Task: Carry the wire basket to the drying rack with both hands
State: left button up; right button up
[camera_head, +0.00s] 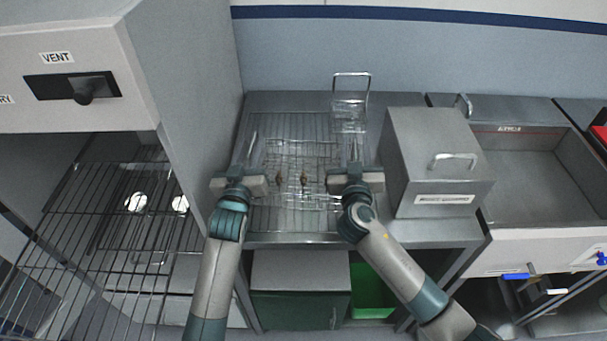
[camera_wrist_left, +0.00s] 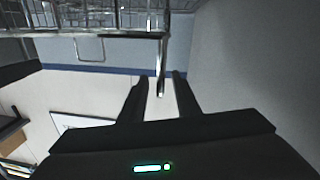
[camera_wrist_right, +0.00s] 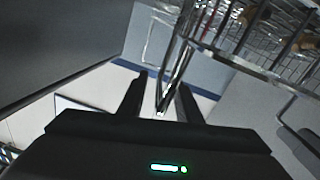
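The wire basket (camera_head: 290,160) sits on the steel bench between my two grippers, with a few small brownish pieces in it. Its mesh also shows along the top of the left wrist view (camera_wrist_left: 90,18) and at upper right in the right wrist view (camera_wrist_right: 260,50). My left gripper (camera_head: 240,183) is at its left side; the fingers stand apart with a metal bar (camera_wrist_left: 162,70) between them. My right gripper (camera_head: 354,180) is at its right side, also open with a bar (camera_wrist_right: 175,75) between its fingers. The drying rack (camera_head: 70,215) appears to be the wire shelf at left.
A grey cabinet marked VENT (camera_head: 185,90) rises over the wire shelf, its side wall close left of the basket. A lidded steel box (camera_head: 435,150) stands close to my right gripper. A small wire holder (camera_head: 350,105) is behind. A sink (camera_head: 540,165) lies far right.

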pick_arm(q)
grip_shut()
pick_arm(e)
grip_shut()
pick_arm(q)
jog(key=shift+r, duration=0.2)
pick_arm(e)
jog(key=shift+r, duration=0.2)
